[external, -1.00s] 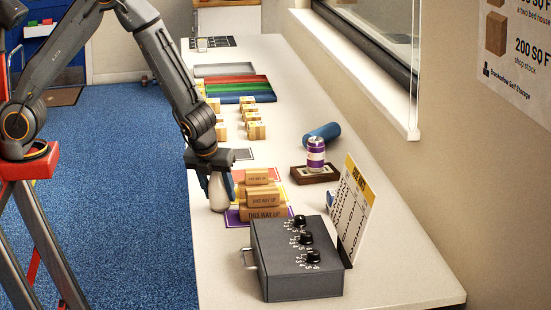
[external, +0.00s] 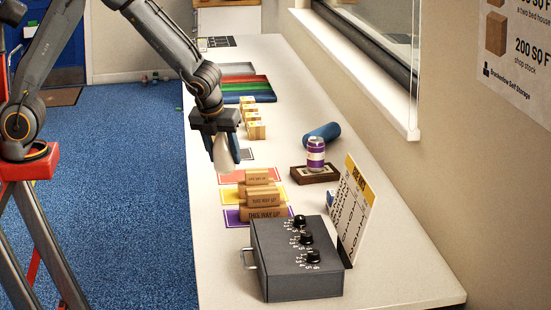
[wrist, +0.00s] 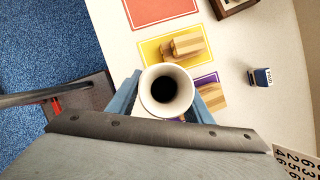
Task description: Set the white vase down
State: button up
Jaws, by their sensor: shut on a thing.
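The white vase (external: 224,158) hangs below my gripper (external: 221,143) in the external view, over the near-left part of the counter. In the wrist view I look down into the round open mouth of the vase (wrist: 166,90), dark inside. The blue fingers of my gripper (wrist: 165,94) are on either side of it, shut on the vase.
Wooden blocks stand on the red, yellow (external: 231,196) and purple (external: 232,217) mats. A grey box with knobs (external: 290,270) is at the near end. The counter's left strip is bare.

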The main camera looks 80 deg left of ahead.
jog(key=w+a+m, duration=0.1)
jog(key=w+a, duration=0.3)
jog(key=a, duration=0.8)
jog(key=w+a, duration=0.4)
jog(key=a, duration=0.7)
jog(key=w+a+m, duration=0.1)
jog(key=w+a, duration=0.4)
jog(key=a, duration=0.7)
jog(key=shift+s+a+f+p, duration=0.15)
jog(key=shift+f+p, duration=0.4)
jog(key=shift+f, duration=0.95)
jog(key=shift+a+f+p, duration=0.2)
jog(key=shift+f+p, duration=0.3)
jog(key=shift+f, duration=1.05)
jog(key=shift+s+a+f+p, duration=0.15)
jog(key=shift+f+p, duration=0.4)
jog(key=shift+f, duration=0.95)
jog(key=shift+f, duration=0.2)
jog(key=shift+f, duration=0.35)
jog(key=o, duration=1.2)
jog(key=shift+r, duration=0.1)
